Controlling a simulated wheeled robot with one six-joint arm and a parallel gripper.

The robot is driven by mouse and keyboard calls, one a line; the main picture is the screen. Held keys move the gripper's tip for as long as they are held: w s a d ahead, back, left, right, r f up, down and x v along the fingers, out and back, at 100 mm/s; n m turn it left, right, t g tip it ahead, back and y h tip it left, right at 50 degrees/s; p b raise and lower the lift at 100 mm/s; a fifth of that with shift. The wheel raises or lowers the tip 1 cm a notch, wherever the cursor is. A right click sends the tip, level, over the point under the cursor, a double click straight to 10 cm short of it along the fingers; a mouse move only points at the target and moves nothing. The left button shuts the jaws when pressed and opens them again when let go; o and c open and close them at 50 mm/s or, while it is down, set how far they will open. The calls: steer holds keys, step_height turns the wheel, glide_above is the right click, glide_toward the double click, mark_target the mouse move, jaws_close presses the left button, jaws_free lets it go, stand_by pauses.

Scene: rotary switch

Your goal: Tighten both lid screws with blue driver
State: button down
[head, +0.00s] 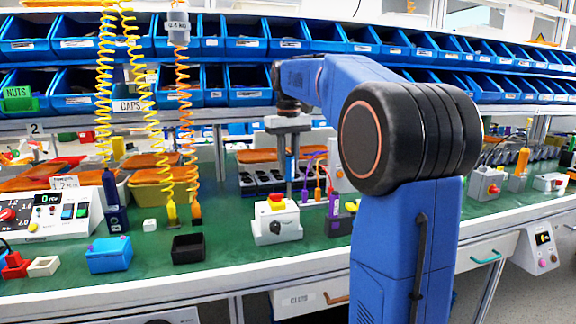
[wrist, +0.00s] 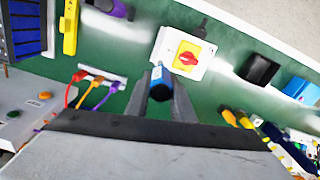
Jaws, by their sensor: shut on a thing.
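In the wrist view, the box (wrist: 205,68) lies just beyond my fingertips, to the upper right. My gripper (wrist: 168,92) is shut on a blue cylindrical tool, which looks like the blue driver (wrist: 160,84). In the head view, my gripper (head: 288,168) points down behind the box. The driver's tip is hidden, and I see no contact with the box. The lid screws are too small to make out.
A dark blue tool (head: 113,203) and a yellow one (head: 171,213) hang on coiled cords at left. A black bin (head: 188,248) and a blue box (head: 110,255) stand left of the switch box. Coloured leads (wrist: 95,90) stand in a rack near my gripper.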

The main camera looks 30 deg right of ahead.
steer(key=shift+m, duration=0.9)
steer(key=shift+r, duration=2.95)
